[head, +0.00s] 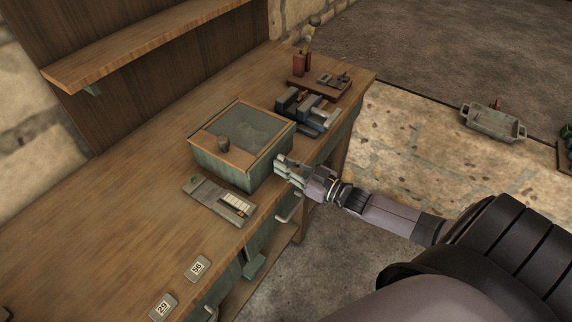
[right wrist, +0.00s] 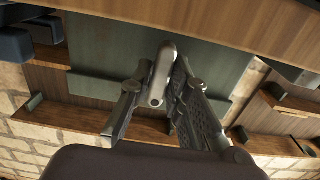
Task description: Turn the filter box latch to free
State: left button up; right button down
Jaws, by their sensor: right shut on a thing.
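The filter box is a green box (head: 222,166) with a wood-framed top and a dark round knob, standing on the workbench. My right gripper (head: 283,170) is at its side wall facing the bench's front edge. In the right wrist view, which looks upside down, the green wall (right wrist: 110,55) lies behind the fingers. A grey, rounded, lever-like latch (right wrist: 163,70) stands between the fingertips of my right gripper (right wrist: 158,88), which is shut on it. The latch lies slightly tilted in that view. In the head view the gripper hides it. My left gripper is not in view.
A blue-grey vise (head: 306,108) stands beyond the box. A grey tray with a pale card (head: 220,200) lies in front of the box. Number plates (head: 197,268) lie nearer on the bench (head: 120,215). Handles (head: 288,208) jut from the bench front below my gripper.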

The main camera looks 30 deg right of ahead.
jog(key=shift+s+a+f, duration=0.1)
jog(key=shift+s+f, duration=0.05)
jog(key=shift+f, duration=0.1)
jog(key=c, duration=1.9)
grip_release()
jog(key=o, duration=0.3)
jog(key=shift+r, duration=0.2)
jog(key=v, duration=1.2)
jog(key=shift+f, duration=0.1)
